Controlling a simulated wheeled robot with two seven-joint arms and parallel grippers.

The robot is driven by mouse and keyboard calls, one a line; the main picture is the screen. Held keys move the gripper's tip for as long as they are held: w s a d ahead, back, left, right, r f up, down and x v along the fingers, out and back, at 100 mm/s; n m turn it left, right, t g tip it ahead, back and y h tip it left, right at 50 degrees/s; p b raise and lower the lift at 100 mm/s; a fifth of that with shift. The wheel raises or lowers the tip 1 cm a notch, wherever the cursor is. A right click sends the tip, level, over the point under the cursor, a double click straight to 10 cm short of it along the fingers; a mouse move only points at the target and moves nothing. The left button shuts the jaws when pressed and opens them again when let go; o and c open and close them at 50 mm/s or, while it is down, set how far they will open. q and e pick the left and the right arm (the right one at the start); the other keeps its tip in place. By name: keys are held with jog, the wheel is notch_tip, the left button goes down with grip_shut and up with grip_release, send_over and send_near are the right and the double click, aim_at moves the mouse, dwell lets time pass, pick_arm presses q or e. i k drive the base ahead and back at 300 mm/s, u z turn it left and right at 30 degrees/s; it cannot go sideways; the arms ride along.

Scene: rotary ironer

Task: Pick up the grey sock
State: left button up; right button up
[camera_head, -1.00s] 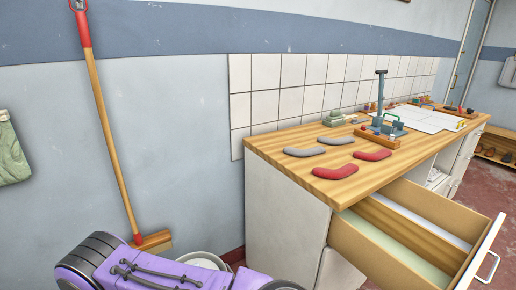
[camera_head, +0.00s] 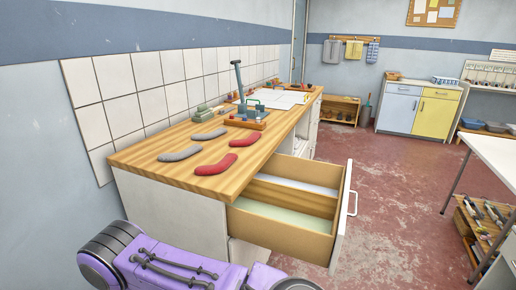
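Two grey socks lie flat on the wooden worktop: a nearer grey sock (camera_head: 180,153) at the left edge side and a farther grey sock (camera_head: 209,134) behind it. Two red socks lie beside them, a nearer red sock (camera_head: 216,166) and a farther red sock (camera_head: 245,139). All are apart from one another. A purple part of my own arm shows at the bottom left, short of the worktop. Neither gripper is in the picture.
The drawer (camera_head: 292,207) under the worktop (camera_head: 134,155) stands pulled out to the right. A blue-grey device (camera_head: 243,104) stands behind the socks. A white table (camera_head: 497,153) stands at the right. The red floor (camera_head: 385,200) between is clear.

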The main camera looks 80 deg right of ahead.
aim_at(170, 157)
jog(key=z, duration=2.35)
